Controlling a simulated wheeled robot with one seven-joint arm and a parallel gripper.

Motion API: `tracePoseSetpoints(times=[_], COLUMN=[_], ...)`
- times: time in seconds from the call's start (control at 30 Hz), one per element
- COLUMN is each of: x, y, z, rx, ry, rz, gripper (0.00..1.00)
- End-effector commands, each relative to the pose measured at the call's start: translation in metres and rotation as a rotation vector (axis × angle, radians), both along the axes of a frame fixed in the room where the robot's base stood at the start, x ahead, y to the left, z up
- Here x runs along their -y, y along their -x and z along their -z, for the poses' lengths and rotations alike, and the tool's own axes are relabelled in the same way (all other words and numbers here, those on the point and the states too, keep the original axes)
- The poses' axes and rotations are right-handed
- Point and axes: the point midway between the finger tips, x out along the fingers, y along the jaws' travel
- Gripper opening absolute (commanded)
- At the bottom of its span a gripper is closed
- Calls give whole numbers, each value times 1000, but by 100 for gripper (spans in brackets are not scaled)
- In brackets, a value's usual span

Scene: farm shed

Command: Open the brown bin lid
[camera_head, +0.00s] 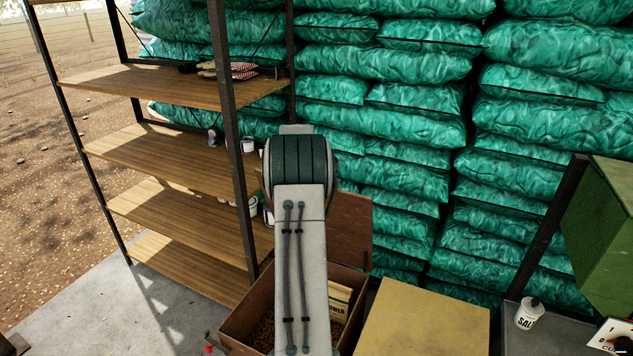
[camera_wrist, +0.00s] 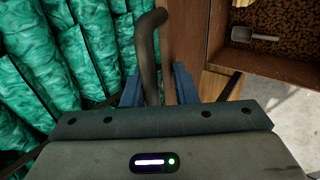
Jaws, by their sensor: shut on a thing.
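The brown bin (camera_head: 240,322) stands at the bottom middle of the head view, partly hidden by my arm. Its brown lid (camera_head: 352,232) is raised and stands roughly upright at the back of the bin. The bin's inside shows loose brown feed and a printed packet (camera_head: 339,300). In the wrist view the lid (camera_wrist: 182,32) is seen nearly edge-on, with a dark curved handle (camera_wrist: 148,50) on it. My gripper (camera_wrist: 158,88) has its blue fingers on either side of the handle and is shut on it. My arm hides the gripper in the head view.
A yellow-topped box (camera_head: 425,318) stands right of the bin. A wooden shelf rack (camera_head: 165,160) is on the left. Stacked green sacks (camera_head: 385,115) rise behind. A metal scoop (camera_wrist: 254,34) lies in the feed. A salt tub (camera_head: 529,314) and green box (camera_head: 605,225) are at right.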

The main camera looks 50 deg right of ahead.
Motion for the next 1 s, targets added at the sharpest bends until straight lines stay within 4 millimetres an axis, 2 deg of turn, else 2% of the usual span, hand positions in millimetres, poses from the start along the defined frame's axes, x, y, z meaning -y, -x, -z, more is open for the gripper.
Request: tracePoseSetpoints(times=[0.03,0.33,0.37,0.77,1.0], x=[1,0,0,-5,-23], y=[4,3,3,-1,5], z=[6,7,7,0,-26], rx=[-9,-12,-12,-5,-2], ry=[-6,-6,-6,-3,-1], rz=[5,3,3,-3,0], gripper=[0,0,34,34,34])
